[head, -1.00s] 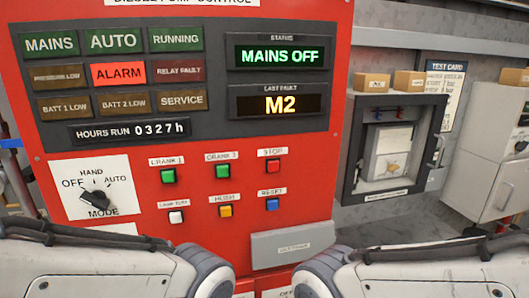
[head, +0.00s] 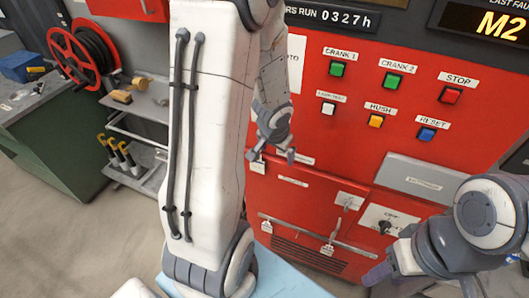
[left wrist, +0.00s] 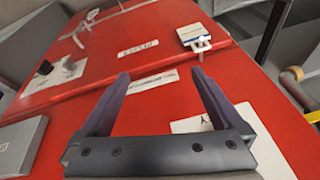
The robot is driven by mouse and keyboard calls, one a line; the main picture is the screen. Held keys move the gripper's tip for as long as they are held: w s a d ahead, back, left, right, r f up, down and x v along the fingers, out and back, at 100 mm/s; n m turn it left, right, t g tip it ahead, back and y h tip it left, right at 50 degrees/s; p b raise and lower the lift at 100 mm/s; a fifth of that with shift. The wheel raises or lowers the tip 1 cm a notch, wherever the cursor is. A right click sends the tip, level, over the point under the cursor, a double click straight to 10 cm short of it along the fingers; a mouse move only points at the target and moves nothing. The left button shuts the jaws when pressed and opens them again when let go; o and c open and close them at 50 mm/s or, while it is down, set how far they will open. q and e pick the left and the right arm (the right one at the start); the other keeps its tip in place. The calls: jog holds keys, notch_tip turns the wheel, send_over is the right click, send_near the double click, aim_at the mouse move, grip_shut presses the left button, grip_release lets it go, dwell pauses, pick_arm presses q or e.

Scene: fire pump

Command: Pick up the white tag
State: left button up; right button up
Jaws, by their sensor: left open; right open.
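My left gripper (head: 273,157) is open and empty in front of the panel, above the tags.
A grey box (head: 420,178) and a black rotary switch (head: 385,226) stick out of the panel. A hose reel (head: 85,55) and a green bench (head: 50,150) stand at the left, with open floor in front.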

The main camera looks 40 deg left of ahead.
pick_arm(q)
jog(key=n+p, duration=0.1)
jog(key=n, duration=0.1)
send_near(257, 162)
jog(key=shift+t+h, duration=0.3)
jog(key=shift+t, duration=0.1)
jog(key=b+x, duration=0.1)
jog(key=x, duration=0.2)
jog(key=b+x, duration=0.2)
jog(key=x, duration=0.1)
jog(key=s+b+x, duration=0.1)
jog(key=x, duration=0.3)
jog(key=shift+a+f, duration=0.1)
jog(key=shift+a, duration=0.15)
jog(key=c, duration=1.5)
jog(key=shift+r, duration=0.2)
